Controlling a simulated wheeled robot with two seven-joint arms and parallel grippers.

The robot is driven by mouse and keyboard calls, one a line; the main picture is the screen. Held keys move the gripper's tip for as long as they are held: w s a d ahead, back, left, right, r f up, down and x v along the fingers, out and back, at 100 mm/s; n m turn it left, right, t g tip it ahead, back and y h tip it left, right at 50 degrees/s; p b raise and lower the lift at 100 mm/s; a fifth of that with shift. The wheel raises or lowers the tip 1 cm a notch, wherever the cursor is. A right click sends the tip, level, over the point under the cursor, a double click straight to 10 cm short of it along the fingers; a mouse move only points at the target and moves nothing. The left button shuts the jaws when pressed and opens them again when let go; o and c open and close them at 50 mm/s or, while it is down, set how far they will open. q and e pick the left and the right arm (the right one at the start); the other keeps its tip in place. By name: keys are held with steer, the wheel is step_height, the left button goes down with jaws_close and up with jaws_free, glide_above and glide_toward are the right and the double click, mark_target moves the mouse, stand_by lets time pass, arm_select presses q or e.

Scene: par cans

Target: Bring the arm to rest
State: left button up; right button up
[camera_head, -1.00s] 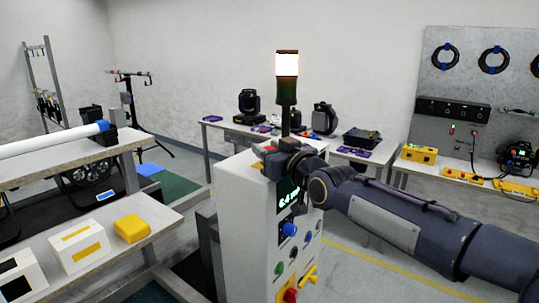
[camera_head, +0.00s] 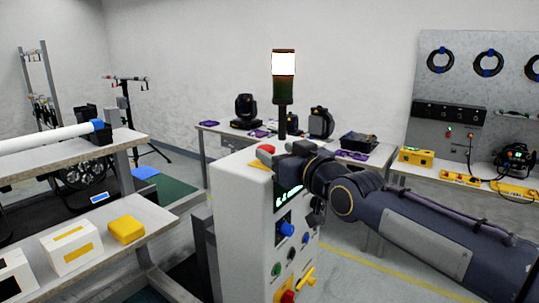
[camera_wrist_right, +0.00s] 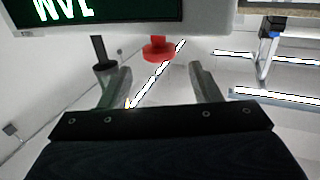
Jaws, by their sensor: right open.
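My right arm comes in from the right in the head view. Its gripper (camera_head: 280,162) is at the upper front edge of a white control cabinet (camera_head: 241,215), beside a red button (camera_head: 266,149) on top. In the right wrist view the two fingers of the right gripper (camera_wrist_right: 160,82) stand apart with nothing between them. The red button (camera_wrist_right: 158,50) shows beyond them. Whether the gripper touches the cabinet cannot be told. My left gripper is not in view.
A lit signal lamp (camera_head: 283,75) rises behind the cabinet. A workbench (camera_head: 140,225) with boxes stands at left, and a table (camera_head: 215,128) with stage lights stands behind. Knobs cover the cabinet front. Open floor (camera_head: 350,270) lies to the cabinet's right.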

steer(key=shift+v, duration=1.15)
steer(key=s+d+f+m+g+h, duration=0.4)
steer(key=s+d+f+h, duration=0.1)
steer(key=s+d+f, duration=1)
steer(key=s+d+f+m+g, duration=0.1)
steer(key=s+f+m+g, duration=0.3)
steer(key=s+f, duration=1.2)
steer(key=shift+s+d+g, duration=0.35)
steer(key=shift+s+g, duration=0.1)
steer(key=shift+g, duration=0.45)
